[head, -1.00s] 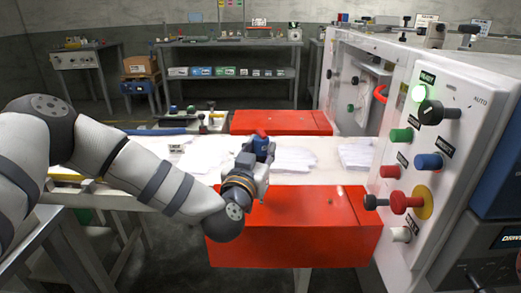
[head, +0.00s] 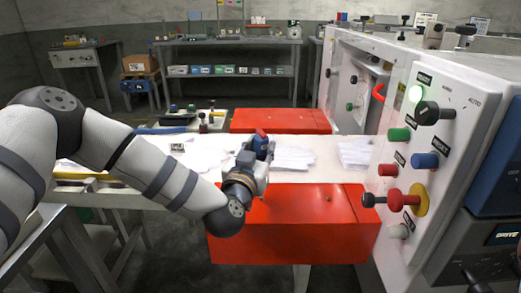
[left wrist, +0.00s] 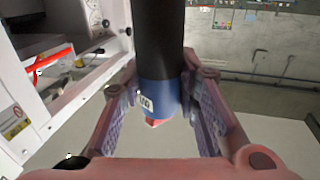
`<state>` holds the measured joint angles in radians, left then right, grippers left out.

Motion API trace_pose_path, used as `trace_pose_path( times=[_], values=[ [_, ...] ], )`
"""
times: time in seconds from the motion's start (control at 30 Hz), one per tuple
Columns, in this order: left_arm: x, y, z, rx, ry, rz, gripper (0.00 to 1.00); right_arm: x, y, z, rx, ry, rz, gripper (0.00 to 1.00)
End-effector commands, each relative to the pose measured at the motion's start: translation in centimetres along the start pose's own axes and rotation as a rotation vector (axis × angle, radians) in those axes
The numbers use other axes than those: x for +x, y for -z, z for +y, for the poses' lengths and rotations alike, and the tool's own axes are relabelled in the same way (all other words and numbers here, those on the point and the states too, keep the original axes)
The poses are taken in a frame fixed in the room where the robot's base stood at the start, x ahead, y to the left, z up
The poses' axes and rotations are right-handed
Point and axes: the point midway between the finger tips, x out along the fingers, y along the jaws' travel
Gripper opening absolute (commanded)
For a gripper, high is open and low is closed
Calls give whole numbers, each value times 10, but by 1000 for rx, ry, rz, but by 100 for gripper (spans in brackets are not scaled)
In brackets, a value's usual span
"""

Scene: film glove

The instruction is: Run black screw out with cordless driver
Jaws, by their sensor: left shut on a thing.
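My left gripper (head: 257,152) is shut on a blue and red tool, probably the cordless driver (head: 262,141), above the near edge of the white belt. In the left wrist view, a black cylinder with a blue labelled band (left wrist: 158,97) and a red end lies between the two fingers (left wrist: 160,110). Its working tip is not clear. I cannot pick out the black screw for certain. Black knobs show on the machine's control panel, a large one (head: 430,113) near the top and a smaller one (head: 369,201) lower left. My right gripper is not in view.
A red box (head: 300,245) stands in front of the belt, below my left gripper, and another red box (head: 280,121) is behind it. White piles (head: 294,158) lie on the belt. The white control panel (head: 455,150) with protruding buttons stands at the right.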

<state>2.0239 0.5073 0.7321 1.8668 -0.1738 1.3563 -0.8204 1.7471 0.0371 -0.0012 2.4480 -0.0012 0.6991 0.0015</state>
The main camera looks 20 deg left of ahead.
Motion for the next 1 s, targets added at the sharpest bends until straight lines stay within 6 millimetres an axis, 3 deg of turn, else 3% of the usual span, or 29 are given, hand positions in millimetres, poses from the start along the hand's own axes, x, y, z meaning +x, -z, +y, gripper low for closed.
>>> trace_pose_path(
  times=[0.03, 0.4, 0.7, 1.0],
  values=[
    [0, 17, 1, -1, -2, 18, 0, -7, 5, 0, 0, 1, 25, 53],
    [0, 46, 0, -1, -1, 21, 0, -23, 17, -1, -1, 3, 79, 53],
    [1, 59, 0, -2, -1, 12, 0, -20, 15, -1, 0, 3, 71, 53],
    [1, 60, 0, -2, -1, 13, 0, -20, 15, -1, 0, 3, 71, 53]
  ],
)
